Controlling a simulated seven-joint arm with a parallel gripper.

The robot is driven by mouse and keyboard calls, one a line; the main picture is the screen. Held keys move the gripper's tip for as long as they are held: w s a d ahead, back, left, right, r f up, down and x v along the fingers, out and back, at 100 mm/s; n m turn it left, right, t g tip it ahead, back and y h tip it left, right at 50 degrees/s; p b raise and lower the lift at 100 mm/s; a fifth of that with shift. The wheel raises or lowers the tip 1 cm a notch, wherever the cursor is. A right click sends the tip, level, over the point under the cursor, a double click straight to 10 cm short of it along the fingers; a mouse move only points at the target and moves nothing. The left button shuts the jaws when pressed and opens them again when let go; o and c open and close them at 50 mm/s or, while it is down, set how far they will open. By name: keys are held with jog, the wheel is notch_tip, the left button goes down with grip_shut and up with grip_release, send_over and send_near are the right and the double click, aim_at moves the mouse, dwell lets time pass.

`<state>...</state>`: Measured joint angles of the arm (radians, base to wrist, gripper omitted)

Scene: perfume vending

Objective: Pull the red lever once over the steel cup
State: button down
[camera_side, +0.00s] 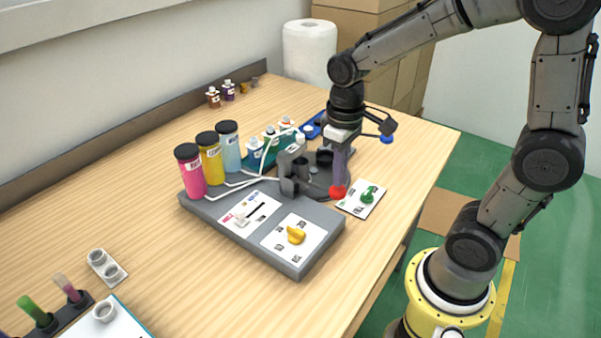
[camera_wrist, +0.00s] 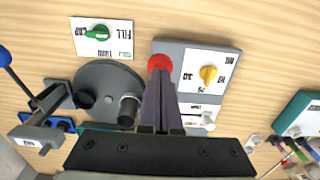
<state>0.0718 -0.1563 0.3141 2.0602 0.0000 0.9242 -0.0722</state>
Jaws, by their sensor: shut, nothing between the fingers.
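The red lever's round knob (camera_side: 338,192) shows at the right end of the grey dispenser, and in the wrist view (camera_wrist: 160,62) it is right at my fingertips. My gripper (camera_side: 338,182) points down over the knob with its fingers together and nothing between them. Whether the tips touch the knob I cannot tell. In the wrist view a shiny cylinder (camera_wrist: 129,109), which looks like the steel cup, stands on the dark round turntable (camera_wrist: 92,76), beside my fingers. In the side view the cups on the turntable are partly hidden and dark. The lever's shaft is hidden.
The grey dispenser (camera_side: 240,240) carries a yellow knob (camera_side: 296,235) and a white slider (camera_side: 241,220). Pink, yellow and blue bottles (camera_side: 229,147) stand behind it, with white tubes. A green knob (camera_side: 367,195) sits on a white plate to the right.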

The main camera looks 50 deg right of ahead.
aim_at(338, 190)
jog(key=shift+f, duration=2.8)
jog(key=shift+r, duration=4.6)
jog(key=s+a+r+t, duration=0.1)
jog(key=s+r+t, duration=0.1)
jog(key=s, duration=0.3)
jog(key=s+a+r+t, duration=0.1)
jog(key=s+r+t, duration=0.1)
jog(key=s, duration=0.4)
jog(key=shift+s+r+t, duration=0.15)
jog(key=shift+r+t, duration=0.25)
jog(key=shift+t, duration=0.4)
